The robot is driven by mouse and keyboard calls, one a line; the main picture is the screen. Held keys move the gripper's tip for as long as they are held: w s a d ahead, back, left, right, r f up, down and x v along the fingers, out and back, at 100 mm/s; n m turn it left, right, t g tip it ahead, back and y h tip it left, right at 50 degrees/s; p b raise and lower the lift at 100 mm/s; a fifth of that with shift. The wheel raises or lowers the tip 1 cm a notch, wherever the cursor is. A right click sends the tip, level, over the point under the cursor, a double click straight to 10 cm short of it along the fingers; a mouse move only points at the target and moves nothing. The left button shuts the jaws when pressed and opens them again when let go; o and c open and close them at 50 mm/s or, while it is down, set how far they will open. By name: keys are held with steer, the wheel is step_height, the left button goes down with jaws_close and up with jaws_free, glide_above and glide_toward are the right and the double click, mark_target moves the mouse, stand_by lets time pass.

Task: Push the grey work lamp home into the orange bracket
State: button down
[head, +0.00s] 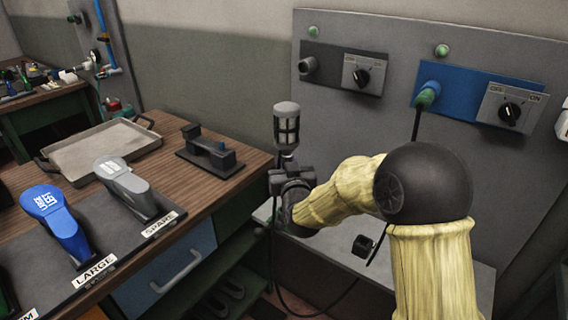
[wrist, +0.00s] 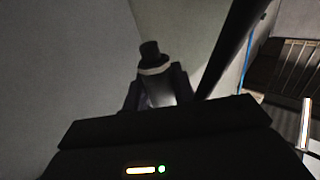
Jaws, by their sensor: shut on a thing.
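The grey work lamp (head: 287,128) stands roughly upright in my gripper (head: 288,165), its caged head above the fingers. In the wrist view the lamp (wrist: 155,70) shows dim between the two fingers of my gripper (wrist: 158,92). My gripper is shut on it, in the air beyond the right end of the wooden bench. The lamp's lower part is hidden by my gripper. I see no orange bracket in either view.
The wooden bench (head: 228,196) holds a metal tray (head: 140,150), a black fixture (head: 208,153), a blue-handled tool (head: 55,222) and a grey-handled tool (head: 125,184). A grey panel (head: 400,140) with switch boxes stands behind my arm. A dark cable hangs below my gripper.

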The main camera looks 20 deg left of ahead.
steer(key=s+d+b, duration=0.1)
steer(key=s+d, duration=0.3)
steer(key=d, duration=1.1)
steer(key=s+d+b, duration=0.1)
steer(key=s+d, duration=0.4)
steer(key=d, duration=1)
steer(key=s+d+b, duration=0.2)
steer(key=s+d, duration=0.3)
steer(key=d, duration=1)
steer(key=shift+s, duration=0.25)
stand_by(2.8)
steer(key=shift+f, duration=0.1)
